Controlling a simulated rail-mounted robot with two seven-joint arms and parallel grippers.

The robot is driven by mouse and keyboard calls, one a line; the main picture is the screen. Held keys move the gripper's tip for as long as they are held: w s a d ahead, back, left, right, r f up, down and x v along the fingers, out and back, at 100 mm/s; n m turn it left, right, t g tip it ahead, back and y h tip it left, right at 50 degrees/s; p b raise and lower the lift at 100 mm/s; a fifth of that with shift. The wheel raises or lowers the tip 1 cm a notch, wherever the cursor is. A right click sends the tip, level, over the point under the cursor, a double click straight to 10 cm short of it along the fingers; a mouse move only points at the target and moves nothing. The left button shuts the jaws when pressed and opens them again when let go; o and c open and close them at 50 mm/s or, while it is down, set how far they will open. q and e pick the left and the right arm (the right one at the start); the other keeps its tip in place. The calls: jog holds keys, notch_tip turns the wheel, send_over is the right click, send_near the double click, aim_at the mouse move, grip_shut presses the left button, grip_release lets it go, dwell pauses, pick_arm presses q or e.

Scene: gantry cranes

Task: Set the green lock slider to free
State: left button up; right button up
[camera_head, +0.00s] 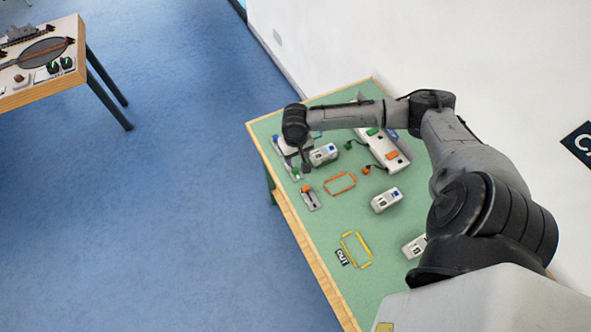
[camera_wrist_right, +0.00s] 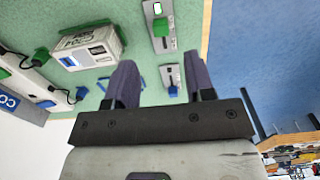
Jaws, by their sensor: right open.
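The green lock slider (camera_wrist_right: 161,27) sits on a narrow grey plate at the top middle of the right wrist view. In the head view the slider (camera_head: 295,171) is a small green spot near the table's left edge, partly hidden by the gripper. My right gripper (camera_head: 303,162) points down close beside it. The slider's lettering is too small to read. My left gripper is not in view.
A blue slider (camera_wrist_right: 172,91) lies close by on its own plate. An orange slider (camera_head: 307,189) is nearer me. A white crane block (camera_head: 323,154) stands right of the gripper, with a long white unit (camera_head: 385,148) behind. Orange (camera_head: 340,183) and yellow (camera_head: 357,250) frames mark the green tabletop.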

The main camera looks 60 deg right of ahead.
aim_at(296, 170)
notch_tip(296, 170, down, 7)
jog(key=shift+b, duration=0.7)
jog(key=shift+f, duration=0.8)
jog(key=c, duration=0.7)
grip_shut()
